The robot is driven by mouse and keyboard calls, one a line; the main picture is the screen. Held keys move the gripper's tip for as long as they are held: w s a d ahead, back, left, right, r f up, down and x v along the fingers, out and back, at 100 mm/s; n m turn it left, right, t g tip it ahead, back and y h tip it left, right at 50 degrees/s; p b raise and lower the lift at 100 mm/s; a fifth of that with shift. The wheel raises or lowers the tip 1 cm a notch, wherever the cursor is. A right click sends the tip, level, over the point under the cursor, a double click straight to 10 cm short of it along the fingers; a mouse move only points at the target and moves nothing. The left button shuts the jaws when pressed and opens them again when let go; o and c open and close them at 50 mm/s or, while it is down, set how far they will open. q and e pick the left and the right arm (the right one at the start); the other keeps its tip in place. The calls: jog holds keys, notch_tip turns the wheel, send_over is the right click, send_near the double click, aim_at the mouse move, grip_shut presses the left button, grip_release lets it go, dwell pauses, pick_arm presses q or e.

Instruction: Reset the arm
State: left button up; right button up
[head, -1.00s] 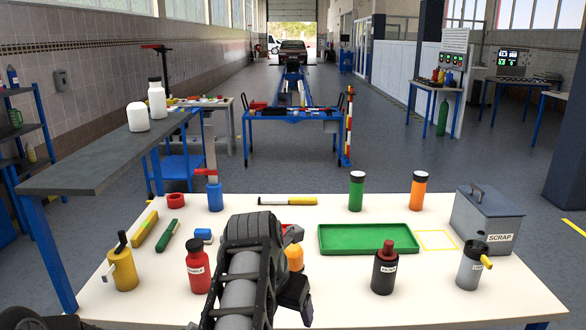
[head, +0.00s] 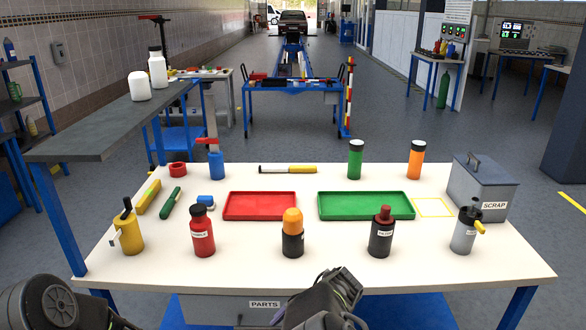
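My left arm (head: 60,305) shows at the lower left corner, below the table's front edge. Another part of my arms (head: 325,300), which I take to be the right arm, shows at the bottom middle in front of the drawer. On the white table (head: 345,268), a black bottle with an orange top (head: 292,232) stands upright in front of the empty red tray (head: 260,206). An empty green tray (head: 366,206) lies to its right.
Along the front stand a yellow can (head: 130,233), a red bottle (head: 203,234), a black bottle with a red top (head: 381,234) and a grey can (head: 466,233). A grey scrap bin (head: 484,188) stands at right. A grey shelf (head: 105,140) juts in at left. A PARTS drawer (head: 265,305) sits below.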

jog(key=s+d+f+m+t, duration=0.1)
jog(key=s+d+f+m, duration=0.35)
jog(key=f+m, duration=0.4)
jog(key=s+d+f+m+t, duration=0.2)
jog(key=s+d+f+m, duration=0.25)
jog(key=f+m, duration=0.4)
pick_arm(q)
jog(key=s+f+m+y, duration=0.5)
jog(key=s+f+m, duration=0.5)
jog(key=s+m, duration=0.4)
jog(key=shift+s+a+f+m+t, duration=0.15)
jog(key=shift+f+m+t, duration=0.15)
jog(key=shift+f+m, duration=0.1)
pick_arm(e)
jog(key=s+f+m+g+h, duration=0.1)
jog(key=s+f+m+g, duration=0.2)
jog(key=s+m, duration=0.6)
jog(key=s+g, duration=0.1)
jog(key=s, duration=0.7)
jog(key=shift+s+a+m, duration=0.15)
jog(key=shift+m, duration=0.15)
